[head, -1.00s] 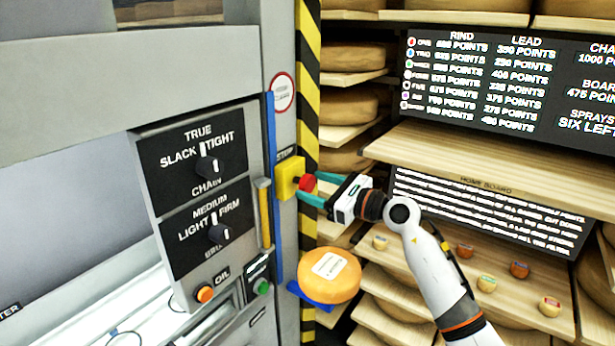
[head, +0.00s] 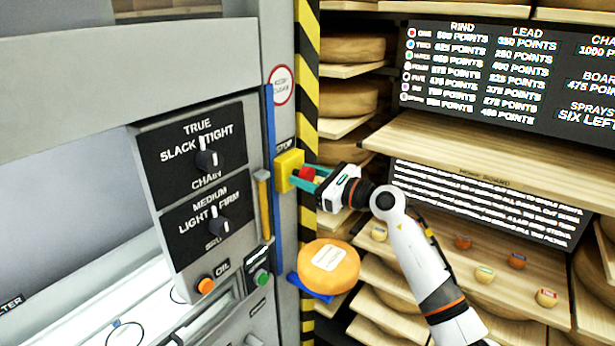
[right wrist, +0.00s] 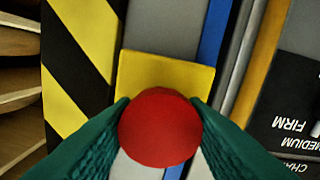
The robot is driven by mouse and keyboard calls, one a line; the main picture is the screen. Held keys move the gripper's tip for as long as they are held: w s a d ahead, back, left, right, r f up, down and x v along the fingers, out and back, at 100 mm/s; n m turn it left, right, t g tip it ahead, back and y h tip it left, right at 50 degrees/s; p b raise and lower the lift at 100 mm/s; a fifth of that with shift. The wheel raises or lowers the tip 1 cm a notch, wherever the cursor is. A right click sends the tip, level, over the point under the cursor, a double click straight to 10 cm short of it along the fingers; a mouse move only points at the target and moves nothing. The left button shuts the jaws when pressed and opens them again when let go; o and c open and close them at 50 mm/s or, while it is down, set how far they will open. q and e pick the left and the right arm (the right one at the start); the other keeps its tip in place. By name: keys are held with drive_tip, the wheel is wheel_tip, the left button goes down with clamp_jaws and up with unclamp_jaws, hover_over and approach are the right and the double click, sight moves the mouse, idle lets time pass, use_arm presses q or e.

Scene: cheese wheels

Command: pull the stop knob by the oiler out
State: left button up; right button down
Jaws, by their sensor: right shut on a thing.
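The stop knob (head: 306,174) is a red round knob on a yellow box under the word STOP, on the machine's right edge. In the right wrist view the knob (right wrist: 160,127) sits between the two teal fingers, in front of the yellow box (right wrist: 166,75). My right gripper (head: 305,178) is shut on the knob, one finger on each side. Whether the knob is in or out I cannot tell. The orange OIL button (head: 205,285) is on the panel lower left of the stop box. My left gripper is not in view.
A yellow-black striped post (head: 308,90) stands right beside the stop box. An orange cheese wheel (head: 329,267) rests on a blue support below my right gripper. Shelves of cheese wheels and a shelf board (head: 480,165) fill the right side.

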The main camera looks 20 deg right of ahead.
drive_tip(key=shift+b+v, duration=0.3)
drive_tip(key=shift+v, duration=0.5)
drive_tip(key=c, duration=1.3)
unclamp_jaws()
drive_tip(key=shift+f, duration=0.1)
drive_tip(key=o, duration=0.4)
drive_tip(key=shift+s+d, duration=0.1)
drive_tip(key=shift+d, duration=0.05)
drive_tip(key=shift+o, duration=0.2)
drive_tip(key=shift+s+d, duration=0.2)
drive_tip(key=b+v, duration=0.5)
drive_tip(key=v, duration=0.6)
drive_tip(key=shift+s, duration=0.25)
